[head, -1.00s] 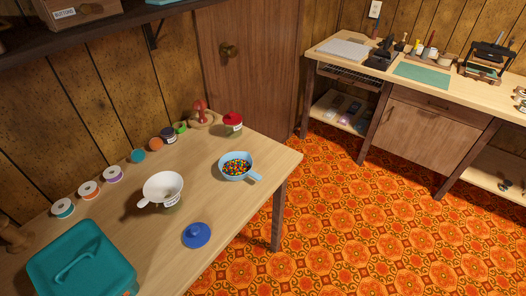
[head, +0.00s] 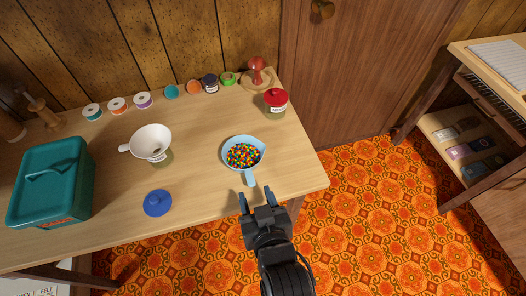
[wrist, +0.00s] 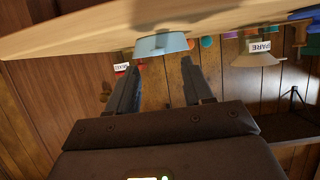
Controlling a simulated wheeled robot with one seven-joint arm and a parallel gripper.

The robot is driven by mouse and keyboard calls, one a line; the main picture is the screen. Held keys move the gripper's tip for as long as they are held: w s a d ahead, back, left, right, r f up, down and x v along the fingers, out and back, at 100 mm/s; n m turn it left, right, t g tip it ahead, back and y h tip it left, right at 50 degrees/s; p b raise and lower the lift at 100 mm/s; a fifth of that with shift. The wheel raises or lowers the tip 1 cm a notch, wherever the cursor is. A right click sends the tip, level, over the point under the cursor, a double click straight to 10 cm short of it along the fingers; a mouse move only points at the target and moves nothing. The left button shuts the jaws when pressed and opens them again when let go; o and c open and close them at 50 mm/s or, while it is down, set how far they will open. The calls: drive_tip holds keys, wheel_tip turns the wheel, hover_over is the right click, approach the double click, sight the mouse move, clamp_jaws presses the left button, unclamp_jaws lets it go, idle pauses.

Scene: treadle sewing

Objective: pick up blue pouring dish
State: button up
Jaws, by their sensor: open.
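The blue pouring dish (head: 243,140) stands upright near the table's front right, filled with small multicoloured beads. Its short handle points toward the table's front edge. My gripper (head: 258,197) is open and empty, at the front edge of the table, just short of the handle and apart from it. In the wrist view the picture is upside down; the dish (wrist: 160,45) shows pale blue beyond and between the open fingers (wrist: 163,80). The beads are hidden there.
A white funnel (head: 151,140) on a jar and a blue lid (head: 157,203) lie left of the dish. A red-lidded jar (head: 275,102) stands behind right. A teal box (head: 50,182) is far left. Several spools line the back. The table (head: 200,190) is clear around the dish.

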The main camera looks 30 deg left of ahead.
sight(252, 183)
drive_tip(key=shift+p+x, duration=0.45)
drive_tip(key=shift+x, duration=3.25)
drive_tip(key=shift+d+f, duration=0.1)
drive_tip(key=shift+c, duration=0.4)
clamp_jaws()
